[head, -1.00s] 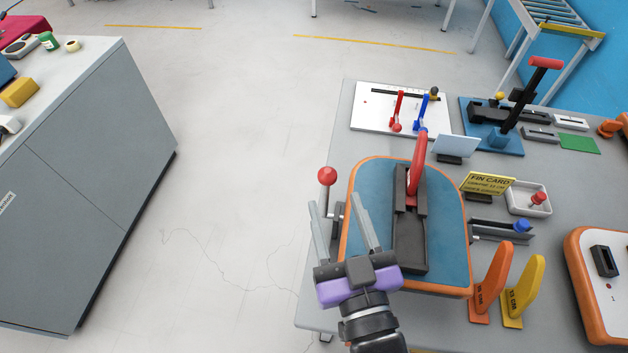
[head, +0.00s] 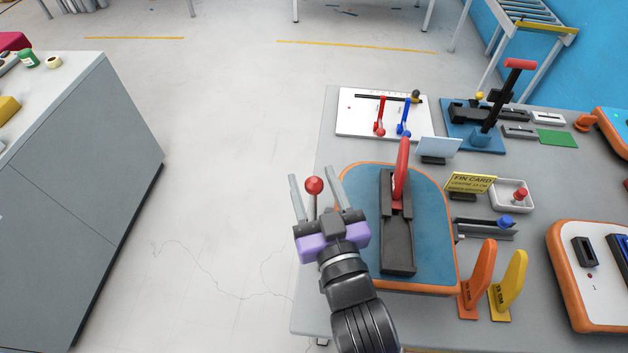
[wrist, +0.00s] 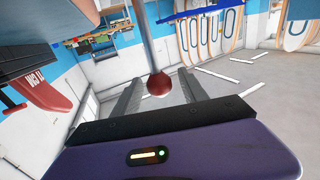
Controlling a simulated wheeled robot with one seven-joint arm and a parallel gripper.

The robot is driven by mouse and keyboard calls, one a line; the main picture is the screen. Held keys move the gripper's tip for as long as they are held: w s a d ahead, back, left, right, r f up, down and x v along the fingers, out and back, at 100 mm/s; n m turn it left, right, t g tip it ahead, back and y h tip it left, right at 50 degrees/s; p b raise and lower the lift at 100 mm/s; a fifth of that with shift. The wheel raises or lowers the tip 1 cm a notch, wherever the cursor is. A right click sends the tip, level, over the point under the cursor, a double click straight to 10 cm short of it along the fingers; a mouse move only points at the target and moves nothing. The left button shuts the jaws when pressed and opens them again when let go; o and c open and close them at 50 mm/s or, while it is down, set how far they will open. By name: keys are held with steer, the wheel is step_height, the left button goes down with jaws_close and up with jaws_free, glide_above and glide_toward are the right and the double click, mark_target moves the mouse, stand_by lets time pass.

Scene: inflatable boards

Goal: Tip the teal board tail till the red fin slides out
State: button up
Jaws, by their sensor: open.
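The teal board tail (head: 436,215) with an orange rim lies on the grey table. The red fin (head: 401,168) stands in a black fin box (head: 397,245) on it. A lever with a red ball knob (head: 314,185) stands at the board's left side; the ball (wrist: 159,84) and its rod also show in the wrist view. My gripper (head: 312,174) is open at the knob, left of the board. In both views the ball appears between the two fingers, with gaps on either side. My gripper hides the lever's lower part in the head view.
A yellow fin card sign (head: 470,182) stands right of the board, near an orange fin (head: 480,272) and a yellow fin (head: 510,280). A white panel (head: 360,125) with red and blue levers lies behind. Open floor lies left of the table, before a grey cabinet (head: 70,190).

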jaws_close()
stand_by(1.3)
